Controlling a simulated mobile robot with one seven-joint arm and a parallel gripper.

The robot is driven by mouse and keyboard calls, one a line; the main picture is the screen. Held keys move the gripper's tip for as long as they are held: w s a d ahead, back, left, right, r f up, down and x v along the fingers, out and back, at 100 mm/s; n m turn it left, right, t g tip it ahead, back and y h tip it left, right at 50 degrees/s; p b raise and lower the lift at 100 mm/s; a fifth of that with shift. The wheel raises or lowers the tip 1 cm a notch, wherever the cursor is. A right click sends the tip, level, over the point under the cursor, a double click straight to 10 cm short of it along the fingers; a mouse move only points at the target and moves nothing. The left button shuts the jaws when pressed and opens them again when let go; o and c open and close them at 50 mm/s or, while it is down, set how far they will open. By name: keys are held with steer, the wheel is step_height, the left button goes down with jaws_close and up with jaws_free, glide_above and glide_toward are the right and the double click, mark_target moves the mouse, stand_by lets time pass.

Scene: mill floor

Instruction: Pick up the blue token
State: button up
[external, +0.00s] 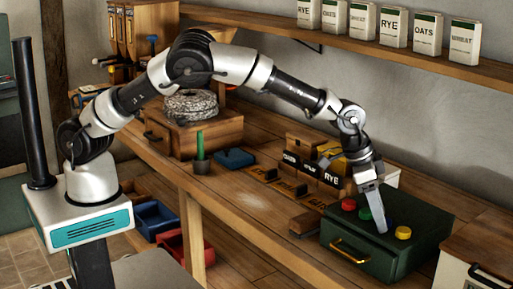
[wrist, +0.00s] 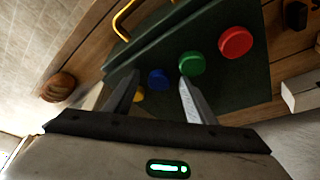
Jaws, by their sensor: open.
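The blue token (wrist: 158,79) lies on top of a dark green box (external: 340,237), in a row with a red token (external: 348,204), a green token (external: 365,213) and a yellow token (external: 403,233). My gripper (external: 381,230) points down over the box top, its fingers open. In the wrist view the blue token shows between the two fingertips, and nothing is gripped. The green token (wrist: 192,63) is close beside the right finger, and the yellow token (wrist: 139,97) is partly hidden by the left finger. In the external view the fingers hide most of the blue token.
The green box stands on a wooden bench (external: 240,205) and has a yellow handle (external: 350,251). Small labelled boxes (external: 325,165) stand just behind it. A wooden cabinet (external: 470,265) stands to its right. A shelf (external: 400,58) with labelled packets runs above.

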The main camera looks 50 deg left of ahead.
steer(key=c, duration=1.1)
steer(key=shift+r, duration=0.1)
